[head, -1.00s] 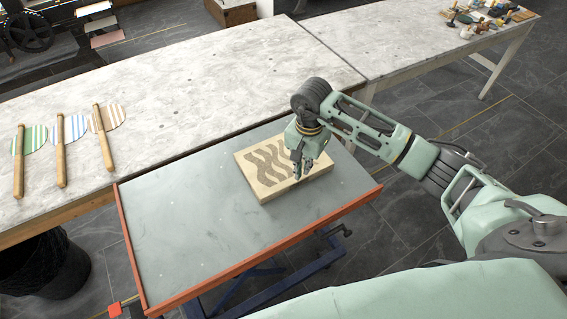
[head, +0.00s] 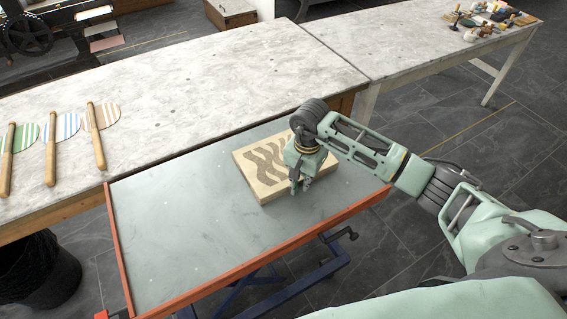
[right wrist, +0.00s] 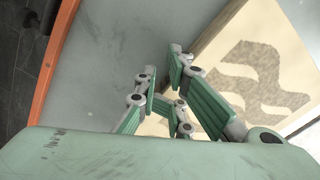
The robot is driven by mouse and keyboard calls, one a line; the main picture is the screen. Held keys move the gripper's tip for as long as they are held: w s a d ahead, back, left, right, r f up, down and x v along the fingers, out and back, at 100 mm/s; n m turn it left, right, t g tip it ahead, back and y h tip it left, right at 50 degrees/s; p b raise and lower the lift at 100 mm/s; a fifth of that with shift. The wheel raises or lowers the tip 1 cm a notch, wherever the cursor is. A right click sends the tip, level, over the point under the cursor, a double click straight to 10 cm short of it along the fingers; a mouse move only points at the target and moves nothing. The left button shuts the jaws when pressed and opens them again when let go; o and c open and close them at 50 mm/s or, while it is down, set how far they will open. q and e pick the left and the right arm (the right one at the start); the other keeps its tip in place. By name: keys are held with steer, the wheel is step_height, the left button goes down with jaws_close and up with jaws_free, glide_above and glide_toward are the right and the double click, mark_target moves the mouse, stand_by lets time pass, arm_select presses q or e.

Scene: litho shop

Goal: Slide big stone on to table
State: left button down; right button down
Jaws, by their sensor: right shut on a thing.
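The big stone (head: 254,170) is a pale slab with dark wavy stripes. It lies flat on the grey top of the orange-rimmed lift table (head: 180,240), towards the table's far right part. My right gripper (head: 300,187) points down at the stone's near right edge and is shut on it. The right wrist view shows the gripper's green fingers (right wrist: 163,80) close by the stone (right wrist: 225,45), though the contact itself is hard to make out. The gripper and arm hide part of the stone's right side. My left gripper is not in view.
A long pale worktable (head: 190,85) stands along the lift table's far side, with several striped paddles (head: 53,150) at its left. A second table (head: 400,45) with small tools extends right. A black bin (head: 50,270) is at lower left. The lift table's left half is clear.

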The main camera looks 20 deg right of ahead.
steer(key=shift+s+d+f, duration=0.4)
steer(key=shift+s+f, duration=0.05)
steer(key=shift+f, duration=0.3)
steer(key=shift+w+b, duration=0.2)
steer(key=shift+b, duration=0.2)
steer(key=w+b, duration=0.1)
steer(key=w, duration=0.1)
steer(key=w+b, duration=0.1)
steer(key=shift+a+r+b, duration=0.2)
steer(key=shift+r+b, duration=0.05)
steer(key=shift+b, duration=0.05)
steer(key=w+b, duration=0.3)
steer(key=w, duration=0.1)
steer(key=shift+a+r, duration=0.1)
steer(key=shift+a, duration=0.25)
steer(key=shift+w+a+r+b, duration=0.1)
steer(key=shift+w+r+b, duration=0.1)
steer(key=shift+w+b, duration=0.3)
